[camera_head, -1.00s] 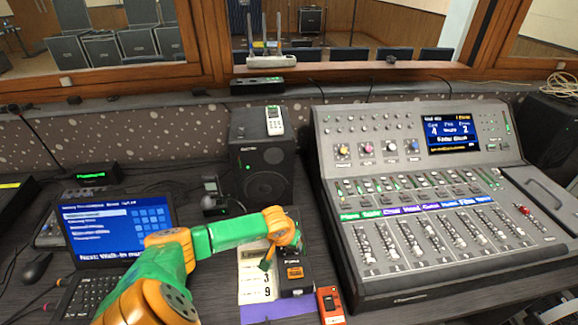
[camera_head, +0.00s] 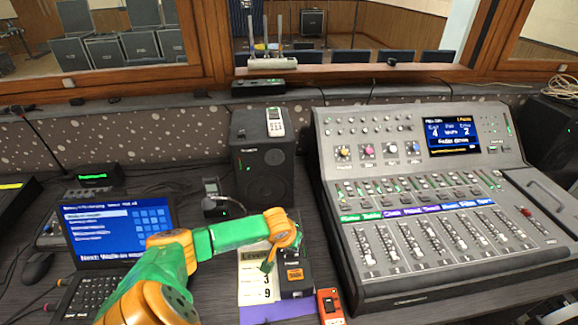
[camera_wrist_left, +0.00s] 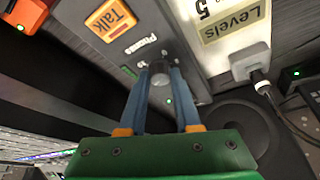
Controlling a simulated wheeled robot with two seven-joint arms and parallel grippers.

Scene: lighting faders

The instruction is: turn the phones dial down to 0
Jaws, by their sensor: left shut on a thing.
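The phones dial (camera_wrist_left: 159,74) is a small dark knob beside the "Phones" label on a dark box (camera_head: 297,254) with an orange Talk button (camera_head: 295,274). The Talk button also shows in the wrist view (camera_wrist_left: 110,20). My left gripper (camera_wrist_left: 159,70) has its two blue fingers shut on the dial, one on each side. The dial's pointer and scale are too small or hidden to read.
A paper Levels card (camera_head: 255,283) lies left of the box. An orange device (camera_head: 330,305) sits in front of it to the right. A large mixer (camera_head: 430,270) stands right, a speaker (camera_head: 262,175) behind and a laptop (camera_head: 117,228) left.

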